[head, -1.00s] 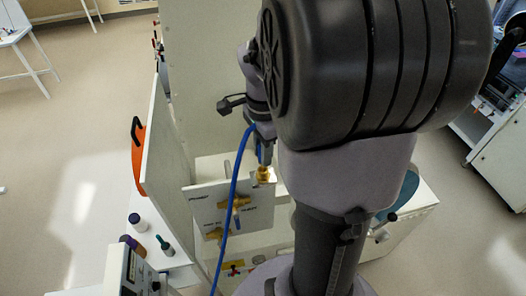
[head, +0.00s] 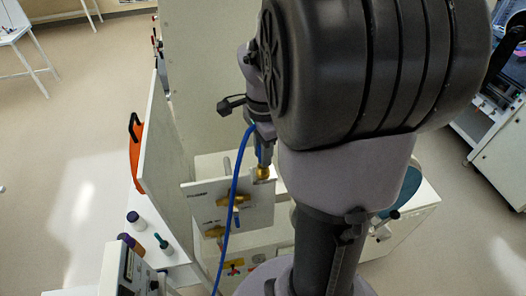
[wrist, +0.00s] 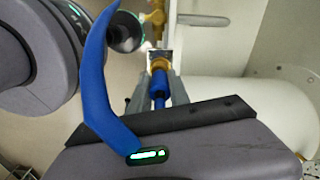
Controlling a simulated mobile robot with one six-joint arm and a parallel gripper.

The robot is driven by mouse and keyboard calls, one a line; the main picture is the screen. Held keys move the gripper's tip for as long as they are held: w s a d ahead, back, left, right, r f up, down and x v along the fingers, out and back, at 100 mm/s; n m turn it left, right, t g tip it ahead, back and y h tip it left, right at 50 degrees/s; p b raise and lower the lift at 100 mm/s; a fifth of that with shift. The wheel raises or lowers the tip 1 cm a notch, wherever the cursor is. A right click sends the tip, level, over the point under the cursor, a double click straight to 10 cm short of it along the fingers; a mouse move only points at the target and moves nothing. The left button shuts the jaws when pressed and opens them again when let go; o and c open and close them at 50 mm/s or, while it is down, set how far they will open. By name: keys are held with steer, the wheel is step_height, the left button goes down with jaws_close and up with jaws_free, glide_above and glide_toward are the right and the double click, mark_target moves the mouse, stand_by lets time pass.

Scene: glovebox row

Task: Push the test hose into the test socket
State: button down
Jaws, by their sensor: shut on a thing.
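My gripper (head: 264,157) is shut on the blue test hose near its end, above the top edge of a pale panel. In the wrist view the gripper (wrist: 159,92) has a finger on each side of the blue hose end (wrist: 158,84). A brass fitting (wrist: 160,64), which looks like the test socket, lies straight ahead of the hose end and in line with it. It also shows in the head view (head: 263,173). Hose end and brass look touching or nearly so; I cannot tell how deep. The blue hose (head: 233,190) loops down across the panel's front.
The pale panel (head: 262,213) carries brass valves (head: 236,200) with a blue handle and a label reading PUMP. Bottles (head: 133,218) and a meter box (head: 130,262) stand at the lower left.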

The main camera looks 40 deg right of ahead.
steer(key=shift+f+b, duration=0.6)
steer(key=shift+f, duration=0.1)
steer(key=c, duration=1.1)
jaws_free()
steer(key=shift+c, duration=0.2)
step_height(320, 180, up, 18)
steer(key=p, duration=0.2)
steer(key=shift+f, duration=0.2)
steer(key=shift+f, duration=0.1)
steer(key=s+a+f+n+t+b, duration=0.2)
steer(key=a+f+n+b, duration=0.3)
steer(key=a+f+b, duration=0.3)
steer(key=s+a+f+n+t+y+b, duration=0.1)
steer(key=a+f+n+b, duration=0.5)
steer(key=f+b, duration=1)
steer(key=s+a+f+n+t+y+b, duration=0.1)
steer(key=s+a+f+n+b, duration=0.3)
steer(key=a+f+b, duration=0.6)
step_height(320, 180, down, 9)
steer(key=shift+f+n+t+b, duration=0.1)
steer(key=shift+n+t+b, duration=0.8)
steer(key=shift+n+b, duration=0.2)
